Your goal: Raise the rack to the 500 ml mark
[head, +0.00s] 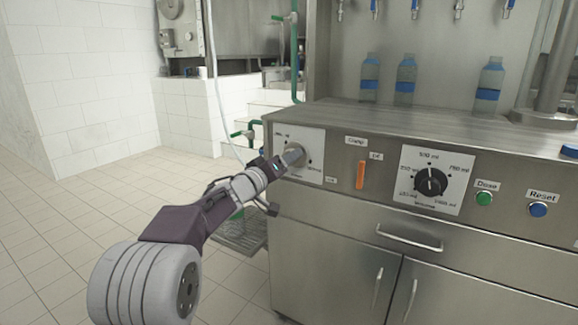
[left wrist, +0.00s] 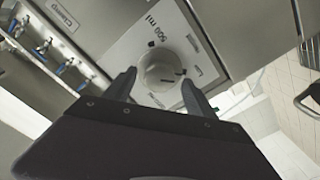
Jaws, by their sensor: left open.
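A pale round knob (head: 295,155) sits on a white marked plate (head: 313,148) at the left of the steel machine's front. In the left wrist view the knob (left wrist: 160,68) faces me, and the plate (left wrist: 134,55) shows a "500 ml" mark. A small dark mark shows on the knob; I cannot tell its exact setting. My left gripper (head: 281,164) is at the knob. In the left wrist view its fingers (left wrist: 159,80) are open, one on either side of the knob; contact is unclear. My right gripper is not in view. I cannot make out the rack itself.
To the right are an orange clamp lever (head: 361,175), a black volume dial (head: 430,181), a green Dose button (head: 484,199) and a blue Reset button (head: 538,210). Several blue-banded bottles (head: 405,82) stand on top under nozzles (head: 414,9). The tiled floor at left is clear.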

